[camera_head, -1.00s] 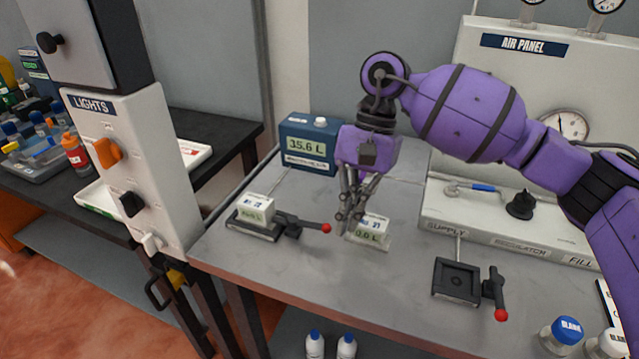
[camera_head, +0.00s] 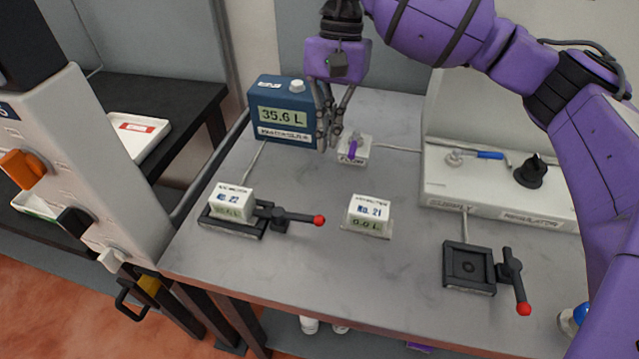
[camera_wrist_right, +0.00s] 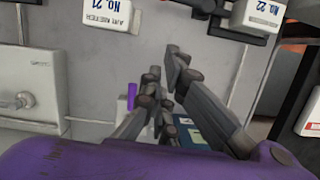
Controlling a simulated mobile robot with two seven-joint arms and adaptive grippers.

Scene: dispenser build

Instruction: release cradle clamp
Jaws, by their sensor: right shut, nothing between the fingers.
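Two black cradles lie on the grey bench. The left cradle (camera_head: 235,228) holds the white meter No. 22 (camera_head: 232,204); its clamp lever (camera_head: 290,215) points right and ends in a red knob. The right cradle (camera_head: 468,268) is empty; its lever (camera_head: 513,275) points toward the bench front, also red-tipped. Meter No. 21 (camera_head: 367,216) stands on the bench between them. My right gripper (camera_head: 333,145) is shut and empty, behind both cradles, by the blue display box and a small white block with a purple lever (camera_head: 354,150). My left gripper is not in view.
The blue display box (camera_head: 283,112) reads 35.6 L. The white air panel (camera_head: 500,190) with a blue-handled valve and black knob borders the right back. A lights panel (camera_head: 70,200) stands at the left. Bench space in front of meter No. 21 is clear.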

